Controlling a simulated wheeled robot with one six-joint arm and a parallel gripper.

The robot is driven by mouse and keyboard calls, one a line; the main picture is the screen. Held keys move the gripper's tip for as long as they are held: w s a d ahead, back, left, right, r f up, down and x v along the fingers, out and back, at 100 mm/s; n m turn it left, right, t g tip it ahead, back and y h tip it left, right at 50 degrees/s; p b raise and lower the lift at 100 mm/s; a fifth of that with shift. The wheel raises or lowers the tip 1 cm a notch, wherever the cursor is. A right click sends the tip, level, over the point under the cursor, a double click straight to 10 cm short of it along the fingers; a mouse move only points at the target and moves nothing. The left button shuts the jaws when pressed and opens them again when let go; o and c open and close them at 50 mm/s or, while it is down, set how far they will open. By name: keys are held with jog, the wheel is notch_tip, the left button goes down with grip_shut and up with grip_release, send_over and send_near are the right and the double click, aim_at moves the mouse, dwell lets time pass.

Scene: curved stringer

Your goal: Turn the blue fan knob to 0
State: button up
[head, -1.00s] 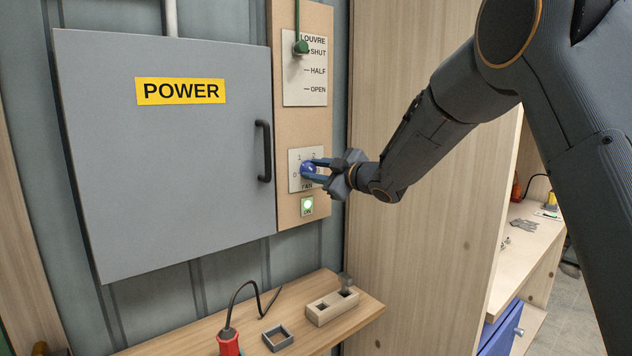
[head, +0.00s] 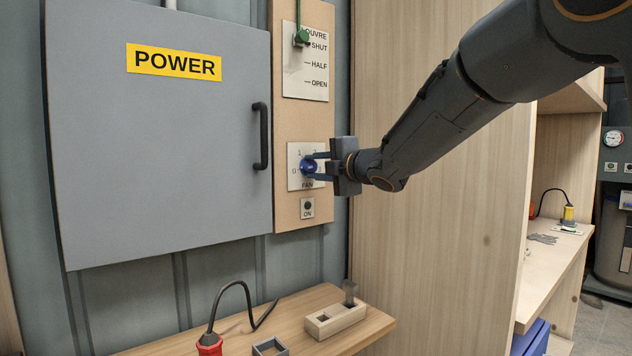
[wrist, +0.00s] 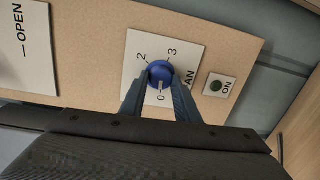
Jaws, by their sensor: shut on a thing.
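The blue fan knob (head: 309,167) sits on a white plate marked FAN on the wooden board. It also shows in the wrist view (wrist: 160,73), with the 0 just below it and the 2 and 3 above. A short pale mark lies between the knob and the 0; I cannot tell whether it is the knob's pointer or a printed tick. My gripper (head: 316,167) is shut on the knob, with one finger on each side of it. In the wrist view the fingers (wrist: 160,82) hide part of the plate. The ON lamp (head: 307,208) below is dark.
The grey POWER cabinet (head: 160,140) with its black handle (head: 261,136) stands just left of the knob. The louvre lever (head: 301,37) is above at SHUT.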

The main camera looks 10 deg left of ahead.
jog(key=shift+f+n+b, duration=0.15)
jog(key=shift+n+b, duration=0.45)
jog(key=shift+b, duration=0.15)
jog(key=o, duration=1)
jog(key=shift+o, duration=0.2)
jog(key=v, duration=0.7)
jog(key=shift+s+d, duration=0.2)
jog(key=shift+d, duration=0.1)
